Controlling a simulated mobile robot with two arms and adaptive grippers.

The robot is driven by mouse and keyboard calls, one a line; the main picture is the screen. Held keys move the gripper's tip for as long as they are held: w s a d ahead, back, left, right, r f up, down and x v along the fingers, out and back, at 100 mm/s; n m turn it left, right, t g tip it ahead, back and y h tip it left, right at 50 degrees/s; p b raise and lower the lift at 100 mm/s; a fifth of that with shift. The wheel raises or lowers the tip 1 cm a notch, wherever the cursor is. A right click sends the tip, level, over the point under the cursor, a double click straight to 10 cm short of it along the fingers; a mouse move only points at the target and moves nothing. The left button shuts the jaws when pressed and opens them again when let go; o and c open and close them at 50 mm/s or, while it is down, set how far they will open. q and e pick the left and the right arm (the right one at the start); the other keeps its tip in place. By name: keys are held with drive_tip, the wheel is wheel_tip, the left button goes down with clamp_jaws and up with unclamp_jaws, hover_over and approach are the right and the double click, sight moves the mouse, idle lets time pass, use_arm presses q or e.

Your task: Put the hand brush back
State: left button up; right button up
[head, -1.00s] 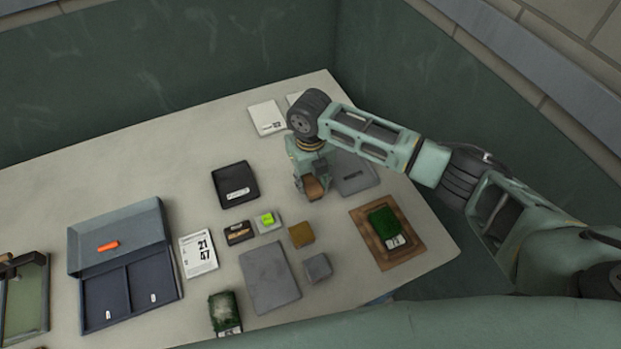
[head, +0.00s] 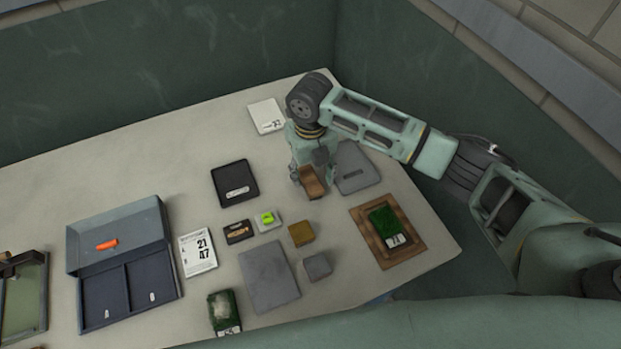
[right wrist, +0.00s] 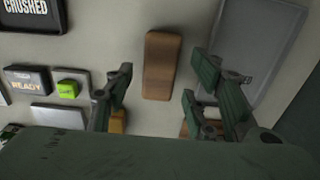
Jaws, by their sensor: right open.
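The hand brush, seen as a brown wooden block (head: 313,183), is on the table by my right gripper in the head view. It also shows in the right wrist view (right wrist: 161,66), lying lengthwise beyond and between the fingers. My right gripper (head: 308,169) is open, with a finger on each side of the brush's line and gaps to both sides in the wrist view (right wrist: 157,88). The brush's bristles are hidden. A grey labelled plate (head: 357,170) lies just right of the gripper. My left gripper is out of view.
A black tray (head: 227,172) lies to the left. Small blocks (head: 301,233) and a grey slab (head: 268,284) lie nearer. A brown board (head: 420,247) carrying a green turf sample (head: 384,221) is near the right edge. A blue-grey case (head: 118,221) stands at left.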

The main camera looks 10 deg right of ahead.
sight(310, 179)
wheel_tip(310, 179, up, 9)
drive_tip(key=b, duration=0.1)
idle(0.3)
